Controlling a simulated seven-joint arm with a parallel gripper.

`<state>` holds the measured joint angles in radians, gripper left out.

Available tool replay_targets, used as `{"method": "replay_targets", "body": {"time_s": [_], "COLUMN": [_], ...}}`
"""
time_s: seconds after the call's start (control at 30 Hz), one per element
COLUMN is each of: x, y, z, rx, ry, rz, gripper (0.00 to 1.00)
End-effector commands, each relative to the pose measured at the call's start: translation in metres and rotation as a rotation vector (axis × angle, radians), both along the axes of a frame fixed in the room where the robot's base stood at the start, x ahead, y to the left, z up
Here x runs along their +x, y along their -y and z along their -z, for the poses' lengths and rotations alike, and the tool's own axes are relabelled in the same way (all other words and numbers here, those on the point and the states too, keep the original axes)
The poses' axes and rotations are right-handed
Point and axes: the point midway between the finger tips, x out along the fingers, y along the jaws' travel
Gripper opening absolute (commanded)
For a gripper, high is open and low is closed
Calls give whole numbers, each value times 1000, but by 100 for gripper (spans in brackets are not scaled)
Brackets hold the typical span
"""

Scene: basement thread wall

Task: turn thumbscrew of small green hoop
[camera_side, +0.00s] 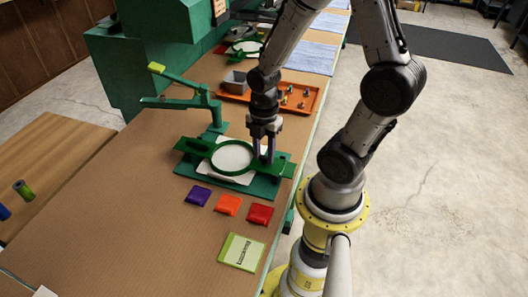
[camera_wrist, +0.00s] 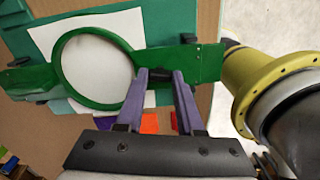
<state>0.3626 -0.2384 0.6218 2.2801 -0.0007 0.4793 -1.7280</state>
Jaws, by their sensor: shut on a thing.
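The small green hoop (camera_side: 235,175) lies on a green base plate (camera_side: 262,190), with white cloth inside its ring. It also shows in the wrist view (camera_wrist: 56,62), with flat green arms on both sides. My gripper (camera_side: 264,156) points down at the hoop's right side, where the ring meets the right arm. In the wrist view, my gripper's (camera_wrist: 160,76) two purple-grey fingers close on a small dark piece, which appears to be the thumbscrew (camera_wrist: 160,75). The fingers mostly hide it, and its turn angle cannot be told.
Purple (camera_side: 198,196), orange (camera_side: 228,204) and red (camera_side: 260,214) packets and a green-edged card (camera_side: 241,251) lie in front. A green jointed arm (camera_side: 185,88) stands behind the hoop. An orange tray (camera_side: 312,104) holds small parts.

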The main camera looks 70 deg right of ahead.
Motion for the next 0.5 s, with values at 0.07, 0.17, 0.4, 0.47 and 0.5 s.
{"method": "replay_targets", "body": {"time_s": [0.07,0.17,0.4,0.47,0.5], "x": [0,0,1,1,1], "y": [0,0,0,0,0], "z": [0,0,0,0,0], "rx": [0,0,-1,-1,-1], "ry": [1,1,1,1,1], "rz": [66,160,389,446,484], "gripper": [0,0,0,0,0]}}
